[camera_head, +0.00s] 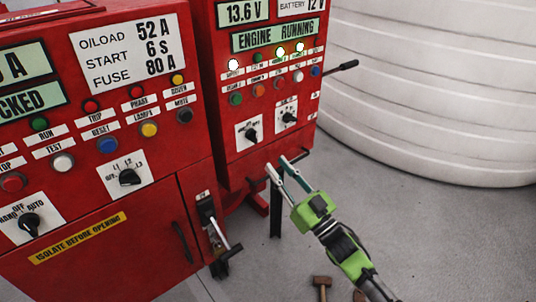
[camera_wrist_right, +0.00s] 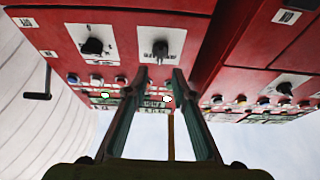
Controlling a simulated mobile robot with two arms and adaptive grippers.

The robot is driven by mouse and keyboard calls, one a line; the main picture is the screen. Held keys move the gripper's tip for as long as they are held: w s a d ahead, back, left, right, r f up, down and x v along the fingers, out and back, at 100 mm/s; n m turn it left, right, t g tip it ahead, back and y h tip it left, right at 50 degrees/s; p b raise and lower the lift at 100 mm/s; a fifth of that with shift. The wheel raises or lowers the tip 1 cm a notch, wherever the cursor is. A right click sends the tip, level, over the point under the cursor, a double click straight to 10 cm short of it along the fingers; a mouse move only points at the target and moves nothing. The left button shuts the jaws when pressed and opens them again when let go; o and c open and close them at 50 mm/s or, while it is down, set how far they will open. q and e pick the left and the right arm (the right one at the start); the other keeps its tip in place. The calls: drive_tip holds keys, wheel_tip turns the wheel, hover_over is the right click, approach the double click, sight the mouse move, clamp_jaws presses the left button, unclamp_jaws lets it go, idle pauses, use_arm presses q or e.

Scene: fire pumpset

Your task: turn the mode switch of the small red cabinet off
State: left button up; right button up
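The small red cabinet (camera_head: 262,160) stands right of the larger one in the head view. Two black rotary switches on white plates sit low on its front: a left switch (camera_head: 252,134) and a right switch (camera_head: 288,118). The left one resembles the mode switch, but its lettering is too small to read surely. My right gripper (camera_head: 277,165) is open and empty, below and in front of these switches. In the right wrist view, inverted, the left switch (camera_wrist_right: 160,50) lies just beyond the open fingertips (camera_wrist_right: 160,72), apart from them. My left gripper is not in view.
The larger red cabinet (camera_head: 150,215) has its own rotary switches and buttons. A white ribbed tank (camera_head: 430,90) stands behind. A hammer (camera_head: 322,283) is at the bottom; grey floor is clear at right.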

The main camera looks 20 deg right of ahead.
drive_tip(key=v, duration=0.2)
drive_tip(key=shift+s+d+f, duration=0.15)
drive_tip(key=shift+s, duration=0.2)
drive_tip(key=shift+f, duration=0.1)
